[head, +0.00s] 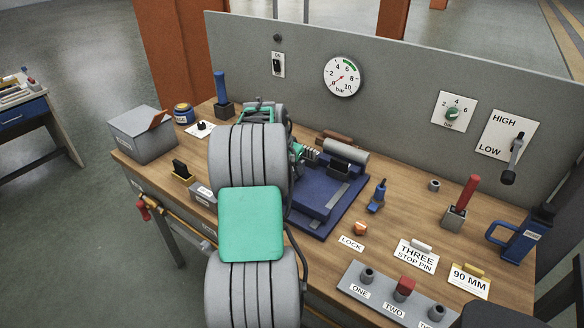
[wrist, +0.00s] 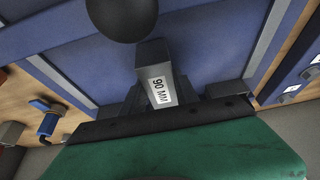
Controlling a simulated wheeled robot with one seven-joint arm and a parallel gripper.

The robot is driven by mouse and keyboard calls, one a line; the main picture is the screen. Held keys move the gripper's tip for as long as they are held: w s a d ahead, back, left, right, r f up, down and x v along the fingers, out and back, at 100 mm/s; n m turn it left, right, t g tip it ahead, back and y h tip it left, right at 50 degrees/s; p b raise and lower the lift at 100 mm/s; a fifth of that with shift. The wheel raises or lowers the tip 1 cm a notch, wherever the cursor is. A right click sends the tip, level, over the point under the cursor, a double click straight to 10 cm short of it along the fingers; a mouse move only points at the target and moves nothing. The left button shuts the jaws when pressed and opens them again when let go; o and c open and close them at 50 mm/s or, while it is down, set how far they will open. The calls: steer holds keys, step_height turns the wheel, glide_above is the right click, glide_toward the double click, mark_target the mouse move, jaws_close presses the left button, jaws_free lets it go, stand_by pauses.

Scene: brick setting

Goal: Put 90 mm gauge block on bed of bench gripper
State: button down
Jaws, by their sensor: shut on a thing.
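The 90 mm gauge block (wrist: 152,58) is a grey block with a white "90 MM" label, seen in the wrist view. My gripper (wrist: 165,103) is shut on it; in the head view my gripper (head: 310,156) is at the left side of the bench gripper. The bench gripper (head: 318,203) is a blue device with a grey cylinder (head: 345,151) across its rear. Its blue bed (wrist: 215,40) lies behind the block in the wrist view. I cannot tell whether the block touches the bed. The block is not clearly visible in the head view.
A dark round part (wrist: 122,16) is close to the block. A blue-handled valve (head: 377,195), an orange knob (head: 360,229) and a "90 MM" card (head: 468,281) are to the right. A grey box (head: 143,132) stands at the left. A grey panel (head: 420,75) closes the back.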

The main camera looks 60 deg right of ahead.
steer(key=shift+f, duration=0.2)
steer(key=c, duration=0.9)
jaws_free()
steer(key=shift+r, duration=0.1)
